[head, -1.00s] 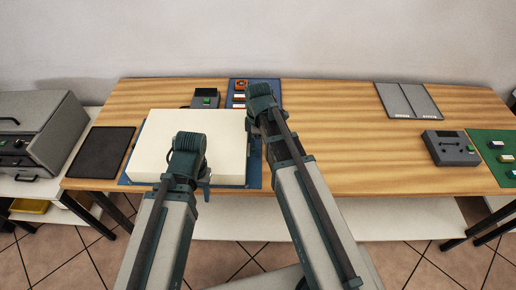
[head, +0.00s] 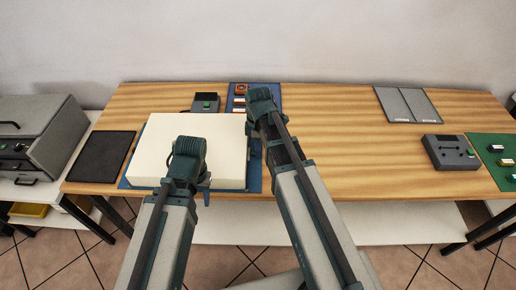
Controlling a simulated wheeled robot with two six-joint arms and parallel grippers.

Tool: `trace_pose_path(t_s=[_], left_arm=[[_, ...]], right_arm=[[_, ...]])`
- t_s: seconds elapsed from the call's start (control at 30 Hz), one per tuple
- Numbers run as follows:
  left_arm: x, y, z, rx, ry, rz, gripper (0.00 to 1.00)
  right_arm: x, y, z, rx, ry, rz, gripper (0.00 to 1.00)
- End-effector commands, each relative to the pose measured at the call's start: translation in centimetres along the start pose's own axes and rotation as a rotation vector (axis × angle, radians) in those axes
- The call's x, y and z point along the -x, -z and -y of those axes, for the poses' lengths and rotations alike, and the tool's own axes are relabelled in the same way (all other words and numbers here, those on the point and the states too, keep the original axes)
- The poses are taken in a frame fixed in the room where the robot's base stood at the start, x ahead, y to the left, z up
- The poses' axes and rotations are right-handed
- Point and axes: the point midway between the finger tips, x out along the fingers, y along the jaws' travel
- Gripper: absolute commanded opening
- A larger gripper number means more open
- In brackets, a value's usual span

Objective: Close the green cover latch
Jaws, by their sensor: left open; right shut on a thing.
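A large pale cream box (head: 188,135) with a plain flat top sits on a blue mat (head: 254,180) at the table's left half. I cannot make out a green latch on it. A small dark device (head: 207,96) with a green part (head: 207,104) stands behind the box. My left gripper (head: 206,184) is open at the box's front right, its fingers mostly hidden behind my arm. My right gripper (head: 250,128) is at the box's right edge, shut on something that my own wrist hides.
A blue panel (head: 262,89) with coloured parts lies at the back. A black pad (head: 103,155) lies at left, grey panels (head: 408,104) at back right. A grey device (head: 450,152) and green mat (head: 487,143) are at right. The table's middle right is clear.

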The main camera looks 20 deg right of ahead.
Motion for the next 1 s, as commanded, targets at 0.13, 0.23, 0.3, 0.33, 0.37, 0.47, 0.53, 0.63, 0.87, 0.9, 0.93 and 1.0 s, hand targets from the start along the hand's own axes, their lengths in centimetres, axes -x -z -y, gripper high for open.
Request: trace_pose_path(t_s=[0.13,0.23,0.3,0.33,0.37,0.47,0.53,0.63,0.87,0.9,0.93,1.0], left_arm=[[0.0,0.0,0.0,0.0,0.0,0.0,0.49],[0.0,0.0,0.0,0.0,0.0,0.0,0.49],[0.0,0.0,0.0,0.0,0.0,0.0,0.49],[0.0,0.0,0.0,0.0,0.0,0.0,0.49],[0.0,0.0,0.0,0.0,0.0,0.0,0.49],[0.0,0.0,0.0,0.0,0.0,0.0,0.49],[0.0,0.0,0.0,0.0,0.0,0.0,0.49],[0.0,0.0,0.0,0.0,0.0,0.0,0.49],[0.0,0.0,0.0,0.0,0.0,0.0,0.49],[0.0,0.0,0.0,0.0,0.0,0.0,0.49],[0.0,0.0,0.0,0.0,0.0,0.0,0.49],[0.0,0.0,0.0,0.0,0.0,0.0,0.49]], right_arm=[[0.0,0.0,0.0,0.0,0.0,0.0,0.0],[0.0,0.0,0.0,0.0,0.0,0.0,0.0],[0.0,0.0,0.0,0.0,0.0,0.0,0.0],[0.0,0.0,0.0,0.0,0.0,0.0,0.0],[0.0,0.0,0.0,0.0,0.0,0.0,0.0],[0.0,0.0,0.0,0.0,0.0,0.0,0.0],[0.0,0.0,0.0,0.0,0.0,0.0,0.0],[0.0,0.0,0.0,0.0,0.0,0.0,0.0],[0.0,0.1,0.0,0.001,0.0,0.0,0.0],[0.0,0.4,0.0,0.002,0.0,0.0,0.0],[0.0,0.7,-0.1,0.002,0.0,0.0,0.0],[0.0,1.5,-0.1,0.002,0.0,0.0,0.0]])
